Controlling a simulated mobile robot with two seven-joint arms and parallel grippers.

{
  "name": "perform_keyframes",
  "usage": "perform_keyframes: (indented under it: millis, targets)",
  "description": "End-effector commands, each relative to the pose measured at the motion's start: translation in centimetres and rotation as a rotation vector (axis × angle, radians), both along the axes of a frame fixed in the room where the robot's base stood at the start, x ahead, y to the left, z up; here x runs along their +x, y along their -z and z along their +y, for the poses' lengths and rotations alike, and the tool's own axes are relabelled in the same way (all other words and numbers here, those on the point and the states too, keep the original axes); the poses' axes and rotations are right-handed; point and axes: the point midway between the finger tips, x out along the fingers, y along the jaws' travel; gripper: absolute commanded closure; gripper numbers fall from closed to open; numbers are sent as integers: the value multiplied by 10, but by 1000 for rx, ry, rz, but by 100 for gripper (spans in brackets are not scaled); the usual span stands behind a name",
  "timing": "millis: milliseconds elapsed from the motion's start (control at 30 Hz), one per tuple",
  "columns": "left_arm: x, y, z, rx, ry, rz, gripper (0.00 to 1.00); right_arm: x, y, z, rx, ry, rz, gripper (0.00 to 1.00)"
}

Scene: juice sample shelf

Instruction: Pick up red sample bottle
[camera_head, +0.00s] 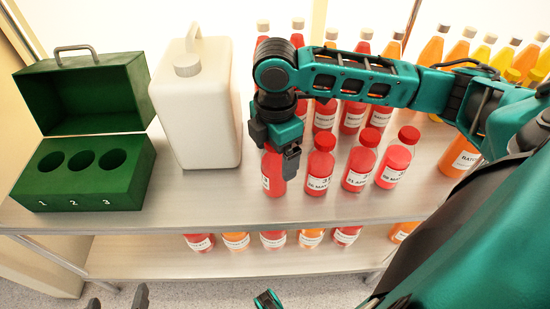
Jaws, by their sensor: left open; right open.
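Several red sample bottles with white labels stand in a front row on the upper shelf (225,197). The leftmost red bottle (273,180) is partly hidden by my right gripper (281,160), which points down over its top with open fingers. I cannot tell whether the fingers touch it. Beside it to the right stand a second (320,168), a third (358,163) and a fourth red bottle (396,160), all upright. Dark fingertips of my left gripper (117,302) show, spread apart and empty, at the bottom left edge, away from the bottles.
A green open case (60,190) with three numbered empty holes stands at the left. A white jug (195,110) stands between it and the bottles. More red, orange and yellow bottles (432,50) fill the back. A lower shelf (180,262) holds several bottles.

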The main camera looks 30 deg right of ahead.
Motion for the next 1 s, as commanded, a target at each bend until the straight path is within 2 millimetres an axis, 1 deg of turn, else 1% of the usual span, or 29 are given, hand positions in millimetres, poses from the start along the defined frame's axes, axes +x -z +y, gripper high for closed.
perform_keyframes:
  millis: [100,167,1000]
  targets:
    - [0,-1,-1,-4,-2,-1,11,0,-1,0,0,0,0,11]
    - [0,-1,-1,-5,-3,-1,11,0,-1,0,0,0,0,17]
    - [1,-2,1,4,2,-5,11,0,-1,0,0,0,0,97]
